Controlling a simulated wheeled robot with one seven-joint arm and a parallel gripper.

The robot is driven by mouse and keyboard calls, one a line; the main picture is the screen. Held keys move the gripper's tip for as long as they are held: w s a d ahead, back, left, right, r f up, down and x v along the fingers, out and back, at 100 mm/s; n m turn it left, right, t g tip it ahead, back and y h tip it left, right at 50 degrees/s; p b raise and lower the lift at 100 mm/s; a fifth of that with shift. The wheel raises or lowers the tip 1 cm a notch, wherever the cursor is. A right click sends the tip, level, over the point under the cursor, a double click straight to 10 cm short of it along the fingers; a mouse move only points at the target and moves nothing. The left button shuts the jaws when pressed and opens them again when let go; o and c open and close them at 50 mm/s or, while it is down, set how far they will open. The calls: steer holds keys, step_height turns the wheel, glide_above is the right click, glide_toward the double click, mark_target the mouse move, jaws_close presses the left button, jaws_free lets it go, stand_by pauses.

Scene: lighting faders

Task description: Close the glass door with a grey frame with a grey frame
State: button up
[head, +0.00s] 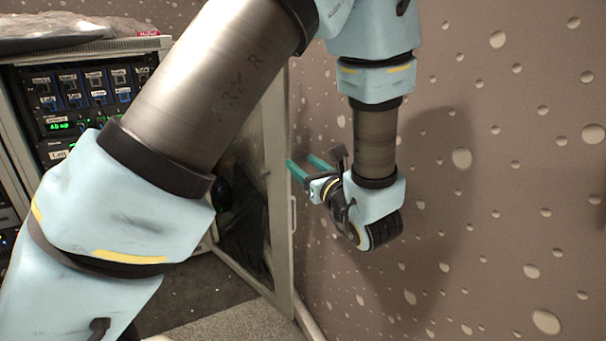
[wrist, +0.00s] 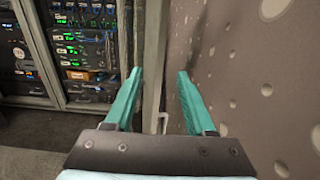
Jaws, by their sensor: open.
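The glass door with a grey frame (head: 278,135) stands open in the head view, swung out from the rack towards the wall. My arm hides its upper left part. My gripper (head: 304,163) is at the wall side of the door's free edge, its teal fingers open and pointing towards the frame. In the wrist view, the door's frame edge (wrist: 154,65) runs upright between the two open fingertips of my gripper (wrist: 160,75). A small pale handle-like piece (wrist: 163,122) shows low between the fingers. I cannot tell whether either finger touches the door.
The rack (head: 85,95) with lit equipment stands at the left, and also shows in the wrist view (wrist: 85,45). The spotted wall (head: 510,180) is close on the right of the door and my gripper. Dark carpet (head: 190,290) is clear below.

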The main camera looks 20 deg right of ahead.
mark_target(287, 151)
steer(key=shift+w+a, duration=0.2)
steer(key=shift+w, duration=2.1)
steer(key=shift+w+a, duration=0.2)
steer(key=shift+w, duration=2.1)
jaws_close()
steer(key=s+a+m+h+b, duration=0.1)
steer(key=s+a+h, duration=0.1)
steer(key=a, duration=0.5)
steer(key=shift+s+m+h+b, duration=0.3)
steer(key=shift+a, duration=0.2)
